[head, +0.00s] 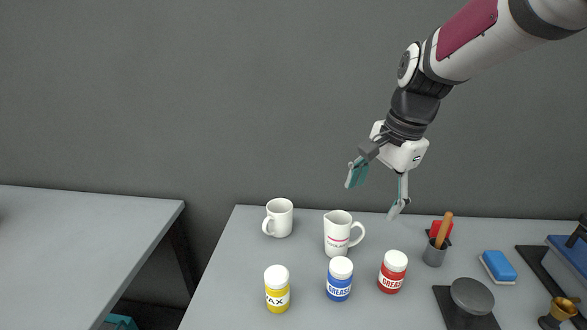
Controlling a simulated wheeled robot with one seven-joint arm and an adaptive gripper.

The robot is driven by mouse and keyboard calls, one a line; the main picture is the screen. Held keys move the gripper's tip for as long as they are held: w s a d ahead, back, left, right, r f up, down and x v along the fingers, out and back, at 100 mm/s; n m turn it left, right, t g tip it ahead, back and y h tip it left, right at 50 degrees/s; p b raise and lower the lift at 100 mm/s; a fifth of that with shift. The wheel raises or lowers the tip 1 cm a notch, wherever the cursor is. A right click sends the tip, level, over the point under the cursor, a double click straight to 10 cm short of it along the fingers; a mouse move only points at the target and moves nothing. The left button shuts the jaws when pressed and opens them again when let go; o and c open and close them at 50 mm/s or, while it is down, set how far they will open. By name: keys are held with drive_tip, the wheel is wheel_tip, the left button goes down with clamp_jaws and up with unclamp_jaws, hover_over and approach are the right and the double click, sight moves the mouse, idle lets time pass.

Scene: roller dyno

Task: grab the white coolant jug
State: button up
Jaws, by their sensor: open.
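The white coolant jug (338,235) stands upright on the grey table. It has red markings on its front, a spout at its upper left and a handle on its right side. My gripper (373,200) is open and empty, with its teal-padded fingers spread. In the picture it is above and to the right of the jug, apart from it. The blue grease jar (340,280) stands just in front of the jug and the white mug (279,217) stands to its left.
A yellow wax jar (277,290) and a red grease jar (392,272) stand near the jug. A grey cup (435,253) with a wooden handle, a blue sponge (499,266) and a dark round weight (471,297) are to the right. Another table (85,240) is at left, across a gap.

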drive_tip(key=w+f+m+y, duration=0.1)
drive_tip(key=w+f+m, duration=0.35)
drive_tip(key=w, duration=0.35)
drive_tip(key=m+y, duration=0.2)
drive_tip(key=m, duration=0.2)
approach(336, 236)
drive_tip(key=w, duration=0.1)
drive_tip(key=w+d, duration=0.1)
drive_tip(key=w+r, duration=0.1)
drive_tip(key=shift+w+d+g+p, duration=0.15)
drive_tip(key=shift+d+g+p, duration=0.1)
drive_tip(key=shift+g+p, duration=0.15)
drive_tip(key=x, duration=0.4)
drive_tip(key=p+x, duration=0.1)
drive_tip(key=x, duration=0.8)
drive_tip(key=shift+d+f, duration=0.25)
drive_tip(key=shift+f, duration=0.2)
drive_tip(key=c, duration=1.4)
